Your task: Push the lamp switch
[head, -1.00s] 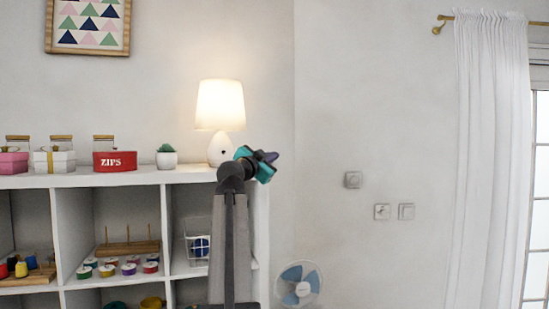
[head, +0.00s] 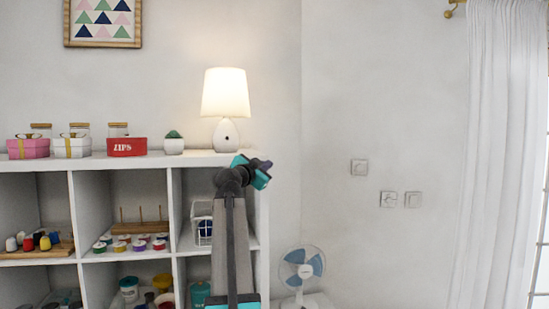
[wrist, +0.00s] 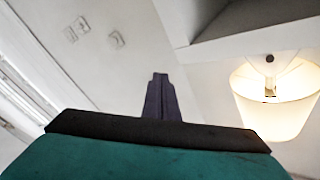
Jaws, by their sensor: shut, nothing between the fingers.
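The lit lamp (head: 225,95) has a cream shade and a white rounded base on the shelf top, at the right end. Its switch (head: 226,139) is a small dark dot on the front of the base. The wrist view is upside down. There the lamp (wrist: 283,105) is at the right, its base above the shade, and the dark switch (wrist: 270,58) shows on the base. My gripper (head: 266,165) is shut and empty, below and right of the lamp base in the head view. Its closed dark fingers (wrist: 158,95) are well apart from the lamp in the wrist view.
The white shelf (head: 120,162) carries a small potted plant (head: 174,143), a red tin (head: 127,147) and boxes. A fan (head: 301,268) stands low at the right. Wall switches (head: 388,199) and a curtain (head: 505,150) are further right. Open room lies right of the shelf.

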